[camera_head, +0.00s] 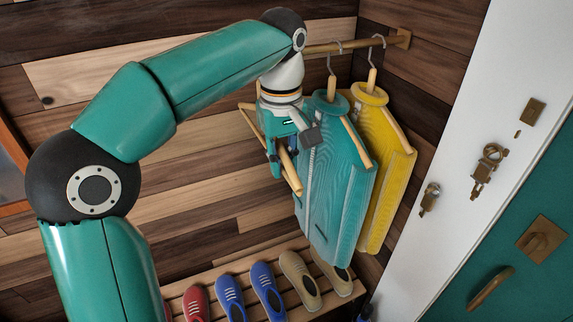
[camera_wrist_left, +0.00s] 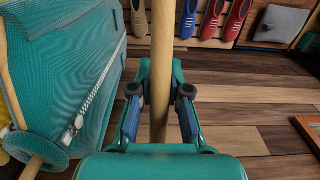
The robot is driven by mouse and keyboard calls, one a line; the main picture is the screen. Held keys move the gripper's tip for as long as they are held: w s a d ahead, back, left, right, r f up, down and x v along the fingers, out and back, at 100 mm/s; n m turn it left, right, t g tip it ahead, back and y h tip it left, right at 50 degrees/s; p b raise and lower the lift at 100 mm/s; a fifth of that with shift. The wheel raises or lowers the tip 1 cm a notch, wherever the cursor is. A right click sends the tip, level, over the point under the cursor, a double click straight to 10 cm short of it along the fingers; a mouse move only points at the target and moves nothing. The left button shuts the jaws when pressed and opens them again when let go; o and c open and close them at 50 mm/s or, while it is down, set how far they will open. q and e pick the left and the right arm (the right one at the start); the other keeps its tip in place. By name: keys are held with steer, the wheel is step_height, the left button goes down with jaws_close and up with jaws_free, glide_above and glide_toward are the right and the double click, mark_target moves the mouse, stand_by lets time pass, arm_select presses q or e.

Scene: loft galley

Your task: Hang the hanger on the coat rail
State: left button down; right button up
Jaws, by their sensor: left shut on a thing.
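My left gripper (camera_head: 284,150) is shut on a bare wooden hanger (camera_head: 291,172), just left of the hanging garments. One end of its wood points down toward the camera; another part shows behind the gripper at left. In the left wrist view the hanger's round bar (camera_wrist_left: 161,55) runs between the fingertips (camera_wrist_left: 160,96). I cannot make out the hanger's hook. The wooden coat rail (camera_head: 324,47) runs along the upper wall, its left part hidden behind my arm. My right gripper is not in view.
A teal cardigan (camera_head: 338,180) and a yellow one (camera_head: 388,190) hang from the rail on hooked hangers. The teal one is close beside my gripper, also in the left wrist view (camera_wrist_left: 75,75). Several shoes stand on a slatted rack (camera_head: 238,268) below. A white door panel (camera_head: 455,120) stands right.

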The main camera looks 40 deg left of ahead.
arm_select(q)
steer(key=shift+w+a+p, duration=0.15)
steer(key=shift+w+a, duration=0.1)
steer(key=shift+a, duration=0.25)
steer(key=shift+w+a+p, duration=0.15)
steer(key=shift+w+a, duration=0.1)
steer(key=shift+a, duration=0.25)
steer(key=shift+a+f+b, duration=0.1)
steer(key=shift+f+b, duration=0.8)
steer(key=shift+f, duration=0.25)
steer(key=c, duration=1.1)
jaws_free()
steer(key=shift+o, duration=0.2)
steer(key=shift+r, duration=3.65)
